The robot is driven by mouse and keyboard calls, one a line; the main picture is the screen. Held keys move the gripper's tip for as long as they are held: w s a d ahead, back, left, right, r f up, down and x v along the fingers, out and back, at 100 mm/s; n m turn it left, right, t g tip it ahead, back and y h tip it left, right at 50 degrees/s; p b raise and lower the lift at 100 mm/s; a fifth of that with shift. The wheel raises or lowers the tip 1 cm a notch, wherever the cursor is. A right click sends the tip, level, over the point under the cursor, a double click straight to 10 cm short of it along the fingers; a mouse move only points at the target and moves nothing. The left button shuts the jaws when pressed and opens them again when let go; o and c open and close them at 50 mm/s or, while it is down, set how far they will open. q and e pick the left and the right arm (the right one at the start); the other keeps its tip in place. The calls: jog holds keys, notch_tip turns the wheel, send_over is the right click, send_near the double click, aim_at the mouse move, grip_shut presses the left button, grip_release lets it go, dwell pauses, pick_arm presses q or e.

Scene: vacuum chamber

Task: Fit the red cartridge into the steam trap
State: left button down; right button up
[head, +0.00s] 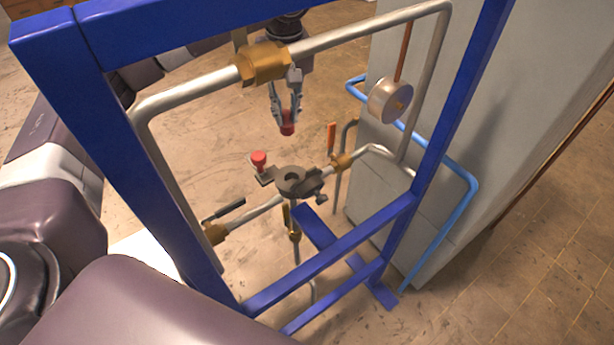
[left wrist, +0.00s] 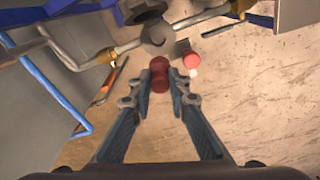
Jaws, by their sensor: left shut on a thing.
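My left gripper (head: 287,108) points down beyond the blue frame and is shut on a dark red cartridge (head: 288,127). In the left wrist view the red cartridge (left wrist: 160,75) sits between the fingertips. The steam trap (head: 292,181) is a dark grey body with a round opening on top, set in the lower pipe. The cartridge is above and behind it in the head view, apart from it. The steam trap also shows in the left wrist view (left wrist: 160,38), beyond the fingertips. My right gripper is not in view.
A second red-topped piece (head: 259,160) stands on a small bracket beside the trap. The blue frame (head: 330,255) and upper pipe with brass fitting (head: 263,62) lie between the camera and the gripper. Valve levers, a gauge (head: 390,100) and a grey cabinet (head: 460,110) are nearby.

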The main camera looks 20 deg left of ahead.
pick_arm(q)
jog(key=f, duration=0.1)
jog(key=f+b, duration=0.1)
jog(key=b, duration=0.1)
jog(key=shift+w+d+f, duration=0.3)
jog(key=shift+w+f, duration=0.05)
jog(key=shift+f, duration=0.05)
jog(key=b, duration=0.7)
send_near(291, 172)
jog(key=s+f, duration=0.1)
jog(key=f, duration=0.1)
jog(key=f+b, duration=0.1)
jog(key=f, duration=0.1)
jog(key=f+b, duration=0.2)
jog(key=shift+s+d+f, duration=0.1)
jog(key=shift+d+f, duration=0.1)
jog(key=shift+f, duration=0.15)
jog(key=shift+r, duration=0.1)
jog(key=c, duration=2.3)
grip_release()
jog(key=o, duration=0.5)
jog(key=shift+f, duration=0.2)
